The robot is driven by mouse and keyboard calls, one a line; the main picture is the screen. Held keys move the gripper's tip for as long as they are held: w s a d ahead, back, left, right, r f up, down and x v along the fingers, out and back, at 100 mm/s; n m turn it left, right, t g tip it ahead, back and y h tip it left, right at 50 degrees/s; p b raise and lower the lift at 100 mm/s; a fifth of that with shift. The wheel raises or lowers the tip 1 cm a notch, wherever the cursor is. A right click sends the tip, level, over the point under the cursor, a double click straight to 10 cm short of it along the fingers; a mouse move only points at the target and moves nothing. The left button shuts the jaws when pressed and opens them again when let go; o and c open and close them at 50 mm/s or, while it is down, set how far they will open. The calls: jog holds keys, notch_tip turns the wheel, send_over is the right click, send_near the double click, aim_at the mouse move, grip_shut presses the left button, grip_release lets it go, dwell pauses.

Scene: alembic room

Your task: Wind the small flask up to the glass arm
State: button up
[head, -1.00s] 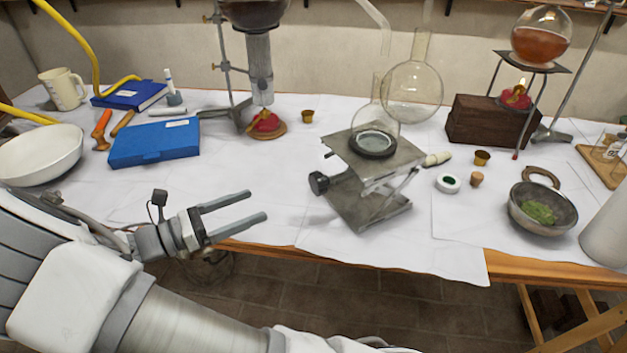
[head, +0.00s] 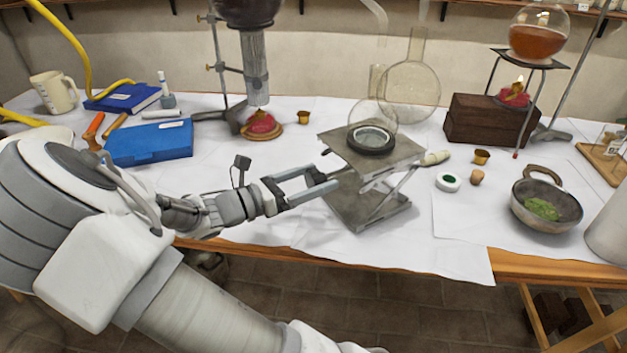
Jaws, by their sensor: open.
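The small flask (head: 373,112) is clear glass and stands upright in a dark ring (head: 370,141) on the top plate of the metal lab jack (head: 396,154). The glass arm (head: 377,14) slants down from the top edge above the flask's neck, with a visible gap between them.
A larger round flask (head: 411,88) stands behind the small one. A burner under the column (head: 257,67) is to the left, and a lit burner (head: 515,95) is at the right. A bowl (head: 545,204) and small stoppers lie right of the jack.

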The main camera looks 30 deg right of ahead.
jog(key=c, duration=1.4)
jog(key=shift+r+m, duration=0.1)
jog(key=shift+m, duration=0.2)
